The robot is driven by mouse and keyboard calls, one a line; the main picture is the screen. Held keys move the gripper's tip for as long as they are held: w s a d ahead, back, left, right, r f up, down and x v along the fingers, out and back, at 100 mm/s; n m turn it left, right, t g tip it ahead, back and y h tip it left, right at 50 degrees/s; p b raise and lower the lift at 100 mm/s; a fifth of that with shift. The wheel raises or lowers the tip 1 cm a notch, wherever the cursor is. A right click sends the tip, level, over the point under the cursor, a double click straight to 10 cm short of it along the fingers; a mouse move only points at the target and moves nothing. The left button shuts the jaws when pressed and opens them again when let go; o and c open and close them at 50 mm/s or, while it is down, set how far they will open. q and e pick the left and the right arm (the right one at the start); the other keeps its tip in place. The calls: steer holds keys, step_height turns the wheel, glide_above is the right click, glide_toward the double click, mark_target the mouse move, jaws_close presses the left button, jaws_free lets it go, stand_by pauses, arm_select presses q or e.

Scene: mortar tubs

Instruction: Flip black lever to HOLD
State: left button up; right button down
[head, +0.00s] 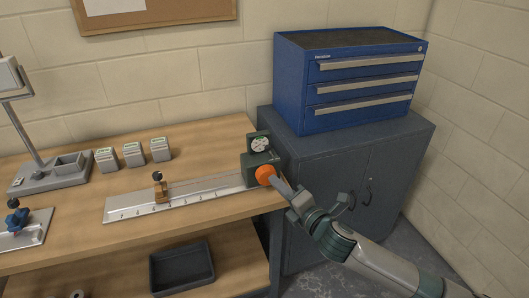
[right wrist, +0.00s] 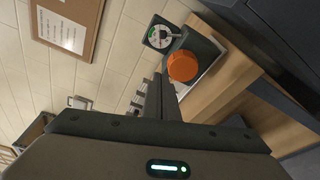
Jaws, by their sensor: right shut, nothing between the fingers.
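A dark green box (head: 254,160) stands at the right end of a metal rail on the bench. It has a large orange knob (head: 265,174) on its front right and a round white dial (head: 260,144) on top. My right gripper (head: 282,183) is shut and empty, its fingertips close to the orange knob; contact cannot be told. In the right wrist view the closed fingers (right wrist: 163,88) point toward the knob (right wrist: 183,66), with the dial (right wrist: 158,37) just beyond. I cannot clearly make out a black lever or its position. My left gripper is out of view.
The long rail plate (head: 135,207) carries a small brass slider (head: 159,186). Several small grey blocks stand behind it. A blue drawer chest (head: 290,85) sits on a grey cabinet (head: 335,160) right of the bench. A dark bin (head: 181,268) is below.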

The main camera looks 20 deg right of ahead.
mark_target(265, 165)
steer(key=shift+a+r, duration=0.1)
steer(key=shift+r, duration=0.1)
steer(key=p+x, duration=0.1)
steer(key=x, duration=0.4)
steer(key=p+x, duration=0.2)
steer(key=x, duration=0.3)
steer(key=shift+w+r, duration=0.2)
steer(key=shift+w, duration=0.05)
steer(key=shift+w+d+r+p, duration=0.2)
steer(key=shift+d+p, duration=0.15)
steer(key=shift+d, duration=0.2)
steer(key=shift+w+d+r+p, duration=0.15)
steer(key=shift+w+d+p, duration=0.15)
steer(key=shift+d, duration=0.25)
steer(key=shift+w+d+r, duration=0.1)
steer(key=shift+w+d, duration=0.1)
steer(key=shift+d, duration=0.4)
